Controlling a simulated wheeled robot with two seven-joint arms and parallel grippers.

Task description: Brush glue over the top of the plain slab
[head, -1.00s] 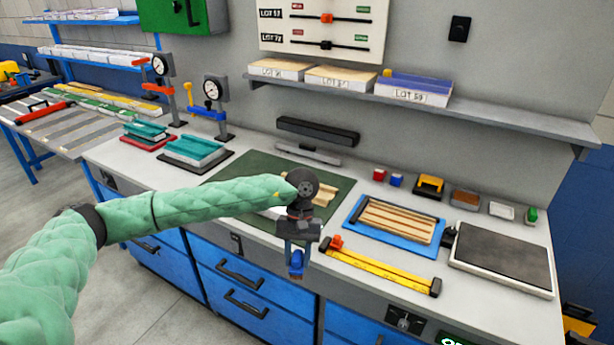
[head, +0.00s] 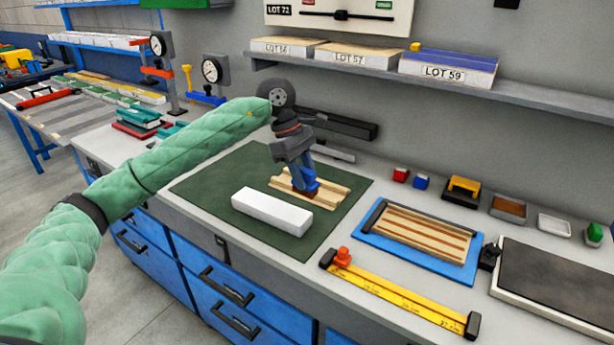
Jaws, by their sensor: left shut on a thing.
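The plain slab (head: 270,213) is a white rectangular block lying flat on the dark green mat (head: 225,170). My left gripper (head: 303,174) points down over the mat, behind and to the right of the slab. It is shut on a small blue-handled brush (head: 309,179), whose dark lower end is low over a pale wooden cradle (head: 333,187). I cannot tell whether the brush touches the cradle. The gripper hides the cradle's middle. The slab's top is fully in view and looks plain white. My right gripper is out of view.
A blue tray with striped wooden strips (head: 420,233) lies right of the mat. A yellow ruler bar (head: 400,292) lies in front of it. A dark-topped plate (head: 555,278) is at the far right. Small blocks stand along the back, below a shelf (head: 530,95).

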